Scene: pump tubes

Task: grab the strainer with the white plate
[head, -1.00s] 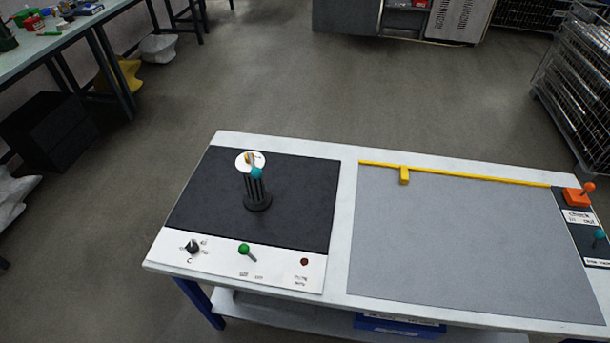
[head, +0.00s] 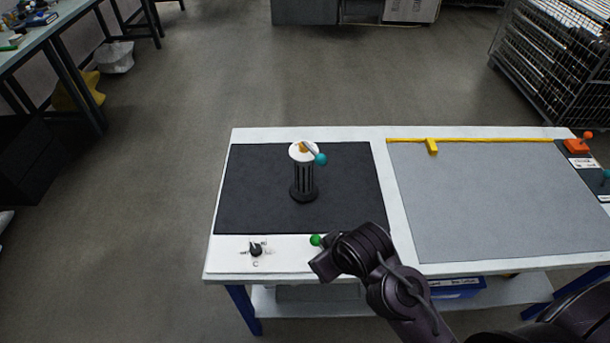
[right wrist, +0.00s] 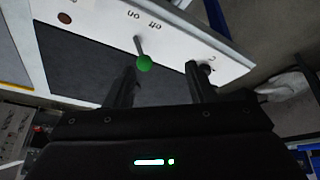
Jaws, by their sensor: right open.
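The strainer with the white plate (head: 304,180) stands upright on the black mat in the head view. It is a dark slotted cylinder on a round base, with a white disc, an orange-yellow piece and a teal ball lever at its top. It does not show in the right wrist view. My right gripper (head: 322,266) is at the table's front edge, in front of the strainer and apart from it. In the right wrist view my right gripper (right wrist: 162,85) has its two fingers spread, with nothing held. My left gripper is out of view.
A green-ball lever (head: 316,240) stands close to my right gripper and shows between its fingers in the wrist view. A black knob (head: 256,249) is to its left. The black mat (head: 248,190) around the strainer is bare. A grey mat (head: 480,200) lies right.

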